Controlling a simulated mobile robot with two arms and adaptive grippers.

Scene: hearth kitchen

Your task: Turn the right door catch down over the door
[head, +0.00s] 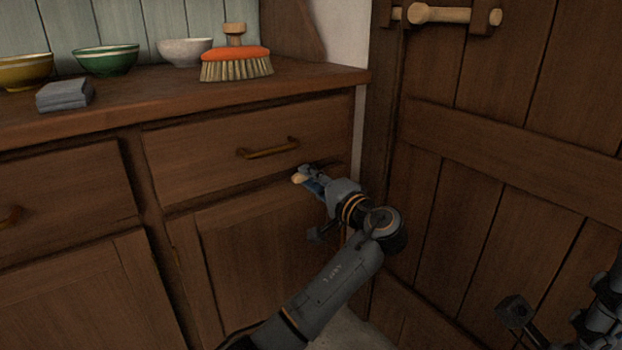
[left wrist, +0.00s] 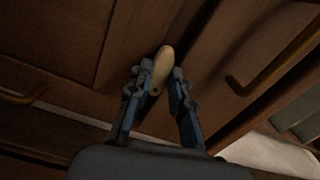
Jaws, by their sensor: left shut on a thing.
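The right door catch is a small pale wooden turn-piece (head: 300,178) at the top of the cupboard door (head: 255,255), just under the drawer. In the left wrist view the catch (left wrist: 162,68) lies at a slant to the drawer handle. My left gripper (head: 309,180) is shut on it, with one finger on each side in the left wrist view (left wrist: 155,85). The fingers hide part of the catch in the head view. My right arm's dark end (head: 600,320) shows at the lower right edge; its fingertips cannot be made out.
The drawer (head: 250,130) above is closed, with a brass handle (head: 268,148) close to my left gripper. A plank door (head: 490,190) stands to the right. Bowls (head: 105,60), a brush (head: 236,66) and a grey block (head: 64,94) sit on the counter (head: 150,102).

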